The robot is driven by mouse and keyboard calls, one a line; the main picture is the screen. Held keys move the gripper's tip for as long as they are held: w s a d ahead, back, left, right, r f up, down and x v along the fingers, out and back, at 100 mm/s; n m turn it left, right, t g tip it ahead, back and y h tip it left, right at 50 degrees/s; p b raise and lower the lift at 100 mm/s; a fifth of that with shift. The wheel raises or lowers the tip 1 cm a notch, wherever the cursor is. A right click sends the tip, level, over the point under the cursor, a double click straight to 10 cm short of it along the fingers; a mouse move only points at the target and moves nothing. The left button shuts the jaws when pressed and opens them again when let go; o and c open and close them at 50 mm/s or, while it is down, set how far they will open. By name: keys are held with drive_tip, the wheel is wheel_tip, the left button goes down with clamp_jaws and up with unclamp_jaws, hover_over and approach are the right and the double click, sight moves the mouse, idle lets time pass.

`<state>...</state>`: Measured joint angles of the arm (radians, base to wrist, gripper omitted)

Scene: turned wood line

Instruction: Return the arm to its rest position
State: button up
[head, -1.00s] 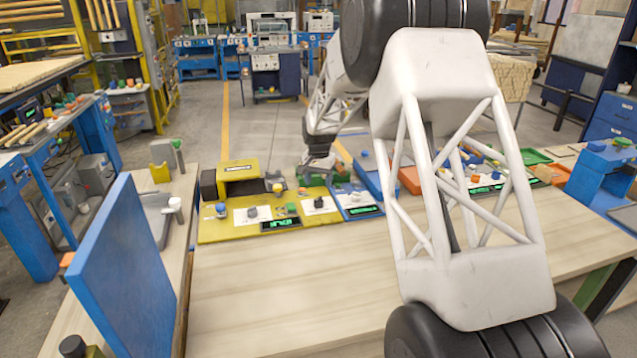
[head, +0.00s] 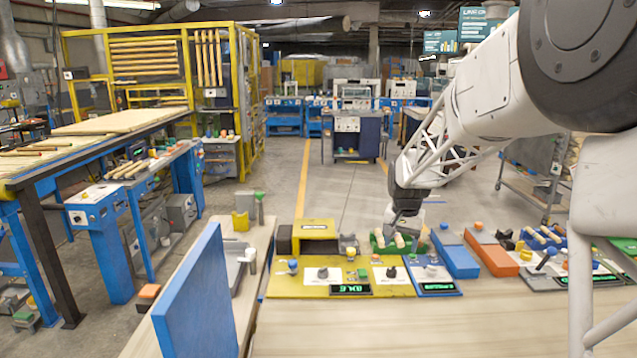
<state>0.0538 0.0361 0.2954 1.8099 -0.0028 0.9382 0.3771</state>
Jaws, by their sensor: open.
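My gripper (head: 403,228) is at the end of my arm, pointing down above a green tray (head: 379,246) at the back of the wooden bench. The tray holds pale turned pieces (head: 399,240). The gripper is small in the picture and partly hidden by its own wrist. I see nothing held in it, and I cannot tell whether the fingertips touch the pieces. My arm reaches in from the upper right.
A yellow station (head: 330,279) and a small blue station (head: 424,274) with knobs and displays lie on the bench. Blue (head: 455,254) and orange (head: 491,252) blocks stand right of the gripper. A tall blue panel (head: 203,300) rises at left. The front bench top (head: 420,328) is clear.

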drive_tip(key=s+a+r+n+t, duration=0.1)
drive_tip(key=s+r, duration=0.3)
drive_tip(key=s, duration=0.7)
drive_tip(key=s+a+r+n, duration=0.1)
drive_tip(key=s+r, duration=0.3)
drive_tip(key=s, duration=0.7)
drive_tip(key=s+f+n, duration=0.1)
drive_tip(key=s, duration=0.9)
drive_tip(key=s+a+f+n, duration=0.1)
drive_tip(key=s+f, duration=0.1)
drive_tip(key=s, duration=0.9)
drive_tip(key=shift+s+a+f+n+t, duration=0.15)
drive_tip(key=shift+s+a+n+t, duration=0.15)
drive_tip(key=shift+n+t, duration=0.1)
